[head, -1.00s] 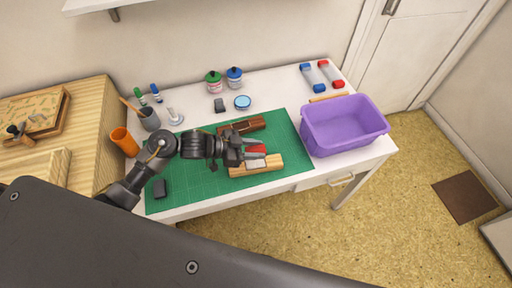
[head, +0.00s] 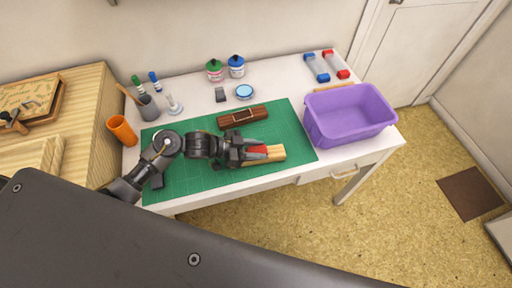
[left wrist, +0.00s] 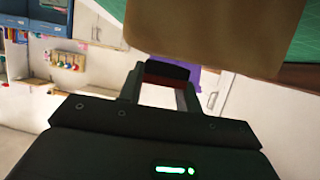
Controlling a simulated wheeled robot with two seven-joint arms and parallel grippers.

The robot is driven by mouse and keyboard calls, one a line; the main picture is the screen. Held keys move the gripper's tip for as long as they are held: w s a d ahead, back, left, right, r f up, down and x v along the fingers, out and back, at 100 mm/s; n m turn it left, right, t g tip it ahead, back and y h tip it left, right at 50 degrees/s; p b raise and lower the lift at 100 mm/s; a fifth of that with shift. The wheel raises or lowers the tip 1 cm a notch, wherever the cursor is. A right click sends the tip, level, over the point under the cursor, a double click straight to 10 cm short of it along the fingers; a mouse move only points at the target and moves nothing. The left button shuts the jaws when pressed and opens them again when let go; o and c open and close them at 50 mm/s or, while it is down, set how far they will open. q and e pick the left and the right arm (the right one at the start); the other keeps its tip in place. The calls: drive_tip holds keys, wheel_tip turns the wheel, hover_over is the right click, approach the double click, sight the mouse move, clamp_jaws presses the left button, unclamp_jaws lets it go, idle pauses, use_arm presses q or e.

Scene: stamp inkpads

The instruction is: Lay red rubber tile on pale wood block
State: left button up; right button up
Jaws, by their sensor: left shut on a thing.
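The red rubber tile (head: 258,149) shows at the tips of my left gripper (head: 254,150), which is shut on it. In the head view the tile overlaps the pale wood block (head: 277,154), which lies on the green cutting mat; I cannot tell whether they touch. My gripper hides the block's left part. In the left wrist view, a dark red edge of the tile (left wrist: 160,83) shows between the fingers (left wrist: 163,88). A brown block face, apparently the wood block (left wrist: 215,35), fills the top there. My right gripper is out of view.
A dark brown wooden piece (head: 243,117) lies behind my gripper on the green mat (head: 205,178). A purple bin (head: 347,120) stands right of it. Ink bottles (head: 236,68), a blue-rimmed round pad (head: 244,91) and an orange cup (head: 122,130) stand around the mat.

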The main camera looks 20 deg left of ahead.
use_arm(q)
drive_tip(key=shift+f, duration=0.1)
drive_tip(key=o, duration=1)
drive_tip(key=shift+o, duration=0.2)
drive_tip(key=shift+r+p, duration=0.3)
drive_tip(key=shift+p, duration=0.05)
drive_tip(key=r+p, duration=0.4)
drive_tip(key=shift+s, duration=0.2)
drive_tip(key=s+d+r+p, duration=0.3)
drive_tip(key=s+r+p, duration=0.5)
drive_tip(key=s+p, duration=0.5)
drive_tip(key=shift+d+r, duration=0.2)
drive_tip(key=shift+d, duration=0.05)
